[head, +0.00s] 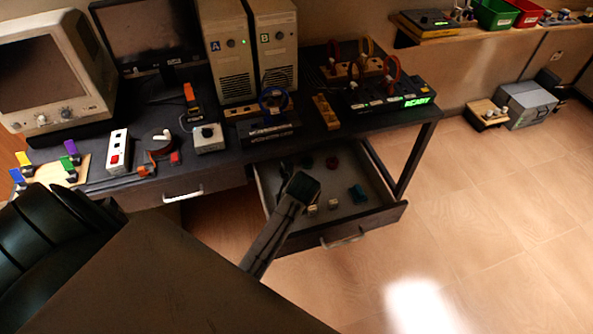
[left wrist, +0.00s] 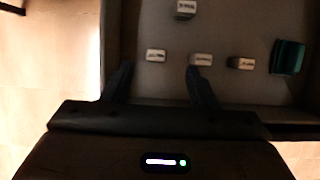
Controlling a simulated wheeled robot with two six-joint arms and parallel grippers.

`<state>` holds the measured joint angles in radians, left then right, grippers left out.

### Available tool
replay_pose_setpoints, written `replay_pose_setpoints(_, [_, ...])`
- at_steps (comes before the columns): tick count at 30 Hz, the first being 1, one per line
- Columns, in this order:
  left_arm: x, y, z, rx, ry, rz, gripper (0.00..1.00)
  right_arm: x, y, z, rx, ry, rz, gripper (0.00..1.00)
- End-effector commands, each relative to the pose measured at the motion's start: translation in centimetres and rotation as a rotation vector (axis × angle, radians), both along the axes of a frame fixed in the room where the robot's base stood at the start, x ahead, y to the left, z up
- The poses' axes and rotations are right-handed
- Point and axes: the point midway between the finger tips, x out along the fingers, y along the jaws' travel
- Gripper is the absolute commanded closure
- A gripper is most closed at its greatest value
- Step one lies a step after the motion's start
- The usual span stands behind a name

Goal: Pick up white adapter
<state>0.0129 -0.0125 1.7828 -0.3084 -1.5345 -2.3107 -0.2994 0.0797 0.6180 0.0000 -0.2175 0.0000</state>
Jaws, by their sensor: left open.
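Several small white blocks with dark markings, which look like adapters, lie in the open drawer (head: 386,219). In the left wrist view one white adapter (left wrist: 157,55) lies just beyond and between my fingertips. A second white block (left wrist: 202,59) is by the right fingertip, a third (left wrist: 241,63) farther right, and another (left wrist: 186,9) at the top edge. Two white blocks show in the head view, one (head: 312,210) beside my left gripper (head: 300,187). My left gripper (left wrist: 160,68) is open and empty over the drawer. My right gripper is out of view.
The drawer's walls surround my gripper.

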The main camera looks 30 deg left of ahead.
Motion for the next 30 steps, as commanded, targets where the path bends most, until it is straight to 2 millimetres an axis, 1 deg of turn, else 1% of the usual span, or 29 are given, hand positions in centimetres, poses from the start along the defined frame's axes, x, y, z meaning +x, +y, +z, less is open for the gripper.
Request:
replay_pose_setpoints(3, [0.4, 0.5, -1.6, 0.001, 0.002, 0.0, 0.47, 0.0, 0.0, 0.3, 0.0, 0.0, 0.0, 0.52])
replay_pose_setpoints(8, [0.6, 0.8, -2.7, 0.0, 0.0, 0.001, 0.47, 0.0, 0.0, 0.4, 0.0, 0.001, 0.0, 0.52])
replay_pose_setpoints(11, [0.5, 0.9, -3.6, -0.001, 0.002, 0.0, 0.47, 0.0, 0.0, 0.8, 0.0, 0.001, 0.0, 0.52])
replay_pose_setpoints(15, [0.2, 1.2, -5.8, -0.001, 0.003, 0.002, 0.47, 0.0, 0.0, 1.6, 0.0, 0.001, 0.0, 0.52])
replay_pose_setpoints(18, [0.6, 1.5, -7.1, 0.0, 0.001, 0.0, 0.47, 0.0, 0.0, 1.6, 0.0, 0.001, 0.0, 0.52])
replay_pose_setpoints(22, [0.8, 1.8, -7.8, 0.0, -0.001, 0.002, 0.47, 0.0, 0.0, 1.7, 0.0, 0.001, 0.0, 0.52])
replay_pose_setpoints(29, [0.8, 1.8, -7.9, -0.002, -0.002, 0.002, 0.47, 0.0, 0.1, 1.6, 0.001, 0.001, 0.0, 0.52])
replay_pose_setpoints(30, [0.8, 1.8, -7.9, -0.001, -0.002, 0.002, 0.55, 0.0, 0.1, 1.6, 0.001, 0.001, 0.0, 0.52])
